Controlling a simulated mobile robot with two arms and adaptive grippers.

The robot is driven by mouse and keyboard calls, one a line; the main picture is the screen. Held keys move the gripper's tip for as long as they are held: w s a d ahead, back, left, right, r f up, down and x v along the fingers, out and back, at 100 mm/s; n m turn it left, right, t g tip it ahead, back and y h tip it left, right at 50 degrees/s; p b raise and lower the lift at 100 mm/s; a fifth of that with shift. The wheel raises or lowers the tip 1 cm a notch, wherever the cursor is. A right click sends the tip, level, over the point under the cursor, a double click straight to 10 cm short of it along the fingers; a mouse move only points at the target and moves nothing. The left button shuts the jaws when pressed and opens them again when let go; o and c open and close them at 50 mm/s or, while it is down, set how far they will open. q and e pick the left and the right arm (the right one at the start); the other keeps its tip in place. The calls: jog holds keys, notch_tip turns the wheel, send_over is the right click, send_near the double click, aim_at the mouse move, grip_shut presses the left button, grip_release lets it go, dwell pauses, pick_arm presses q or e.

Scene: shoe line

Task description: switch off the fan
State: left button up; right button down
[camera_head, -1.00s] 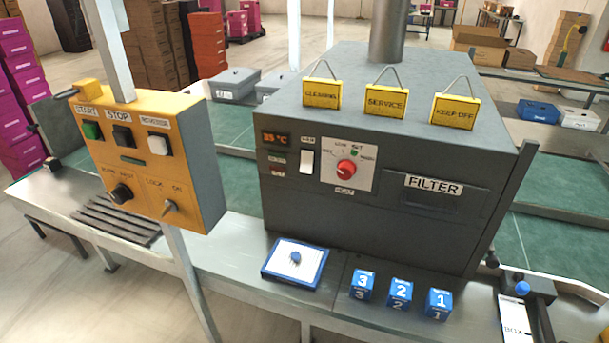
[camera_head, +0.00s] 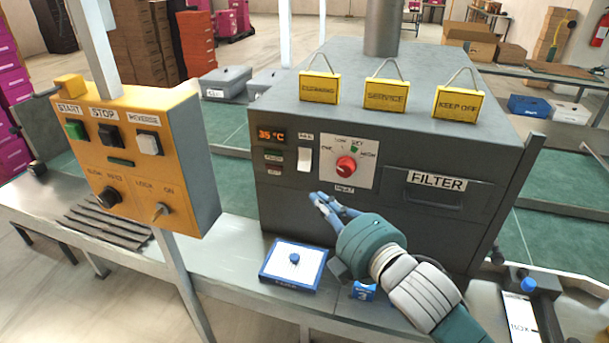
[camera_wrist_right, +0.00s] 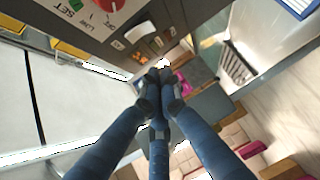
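The dark grey machine (camera_head: 420,225) stands on the line's table. On its front is a white rocker switch (camera_head: 304,160), with a small label above it that I cannot read surely. The switch also shows at the top of the right wrist view (camera_wrist_right: 139,33). My right gripper (camera_head: 318,200) is in front of the machine, below the switch and apart from it. In the right wrist view, its blue fingers come together at their tips (camera_wrist_right: 160,88), shut with nothing seen between them. My left gripper is not in view.
Right of the switch is a red heat knob (camera_head: 346,164); left is an orange temperature display (camera_head: 271,136). A yellow control box (camera_head: 140,165) on a post stands at the left. A blue-rimmed pad (camera_head: 292,283) and a blue block (camera_head: 364,291) lie below my gripper.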

jog(key=p, duration=0.3)
send_near(304, 159)
jog(key=w+a+f, duration=0.3)
jog(key=w+a, duration=0.1)
jog(key=w, duration=0.1)
jog(key=shift+s+a, duration=0.2)
jog(key=shift+a, duration=0.1)
